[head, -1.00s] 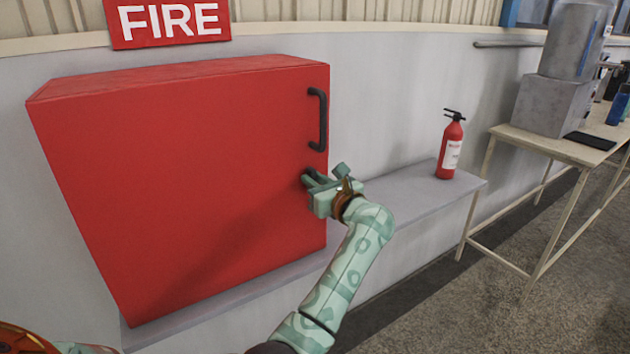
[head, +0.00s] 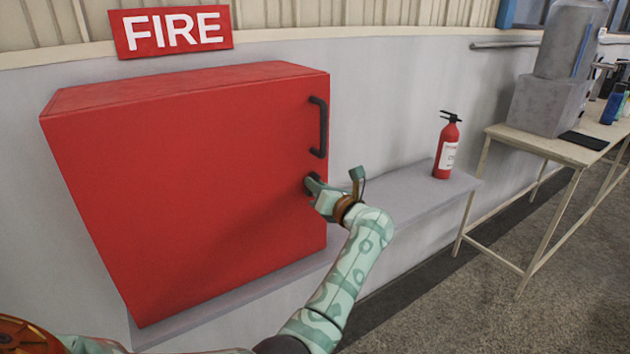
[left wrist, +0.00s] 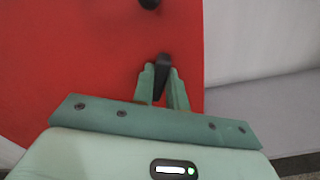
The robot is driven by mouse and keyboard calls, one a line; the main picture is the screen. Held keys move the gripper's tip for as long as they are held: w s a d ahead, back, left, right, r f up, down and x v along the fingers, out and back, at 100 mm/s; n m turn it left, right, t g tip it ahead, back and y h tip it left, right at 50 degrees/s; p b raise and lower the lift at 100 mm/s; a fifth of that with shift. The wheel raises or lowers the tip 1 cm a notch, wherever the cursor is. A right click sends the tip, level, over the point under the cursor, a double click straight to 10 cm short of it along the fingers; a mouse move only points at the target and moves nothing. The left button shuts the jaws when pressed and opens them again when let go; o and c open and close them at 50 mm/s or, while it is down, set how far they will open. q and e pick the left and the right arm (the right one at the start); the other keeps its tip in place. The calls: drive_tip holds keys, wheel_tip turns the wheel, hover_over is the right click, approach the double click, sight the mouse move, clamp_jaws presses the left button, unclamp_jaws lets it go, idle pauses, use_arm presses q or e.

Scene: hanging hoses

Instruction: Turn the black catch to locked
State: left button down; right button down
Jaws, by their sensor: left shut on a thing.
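The red fire cabinet (head: 190,190) has a flat closed front, with the black catch (head: 308,183) low on its right side. My left gripper (head: 313,187) is at the catch and covers most of it in the head view. In the left wrist view, the fingers of my left gripper (left wrist: 162,88) are closed on both sides of the black catch (left wrist: 163,64), whose end sticks out above them. The catch looks close to in line with the cabinet's edge there; whether it is locked I cannot tell. My right gripper is not in view.
A black bar handle (head: 319,127) is on the cabinet above the catch. A red extinguisher (head: 446,150) stands on the grey ledge (head: 408,188) to the right. A table (head: 550,145) with a grey dispenser stands further right. Open floor lies in front.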

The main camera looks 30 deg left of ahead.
use_arm(q)
drive_tip(key=m+p, duration=0.3)
drive_tip(key=m, duration=0.3)
drive_tip(key=m+p, duration=0.3)
drive_tip(key=m, duration=0.3)
drive_tip(key=shift+w+d+f+m, duration=0.15)
drive_tip(key=shift+f+m, duration=0.05)
drive_tip(key=shift+m, duration=0.1)
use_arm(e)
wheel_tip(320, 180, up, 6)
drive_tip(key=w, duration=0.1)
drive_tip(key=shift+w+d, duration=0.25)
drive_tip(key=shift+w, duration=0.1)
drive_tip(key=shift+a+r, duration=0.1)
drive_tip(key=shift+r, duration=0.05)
use_arm(q)
drive_tip(key=c, duration=1.4)
unclamp_jaws()
drive_tip(key=shift+f, duration=0.1)
